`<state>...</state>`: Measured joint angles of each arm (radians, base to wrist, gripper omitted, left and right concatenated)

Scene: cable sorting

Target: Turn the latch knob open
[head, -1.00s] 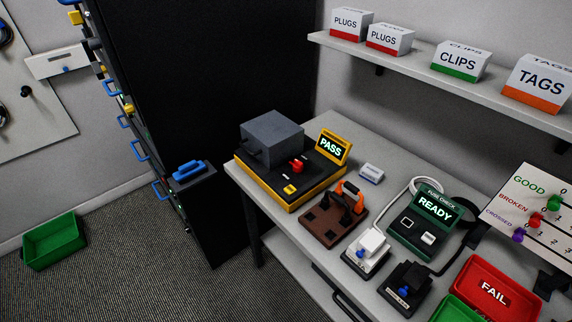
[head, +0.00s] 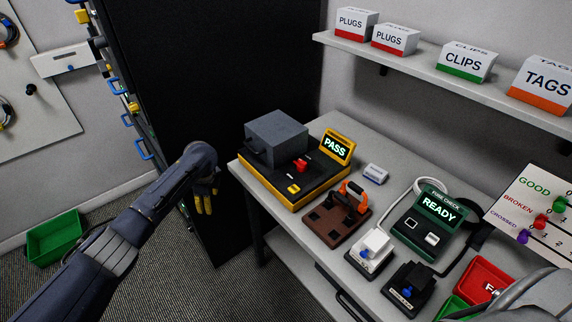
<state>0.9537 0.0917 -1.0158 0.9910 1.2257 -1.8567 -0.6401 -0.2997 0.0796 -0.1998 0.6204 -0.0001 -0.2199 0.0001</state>
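No part is clearly labelled as the latch knob. A red knob (head: 300,165) sits on the black-and-yellow tester (head: 318,178) beside a grey block (head: 276,137). A black knob (head: 30,89) is on the pale wall panel at the left. My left gripper (head: 205,200), with yellow fingertips, hangs in front of the dark cabinet (head: 225,70), left of the bench and apart from the tester. Its fingers point down and I cannot tell their opening.
On the bench (head: 262,205) are a brown fixture (head: 328,225) with an orange handle, a green READY checker (head: 425,222), white and black plug stands and a red tray (head: 487,280). A shelf above holds labelled boxes. A green bin (head: 55,238) is on the floor.

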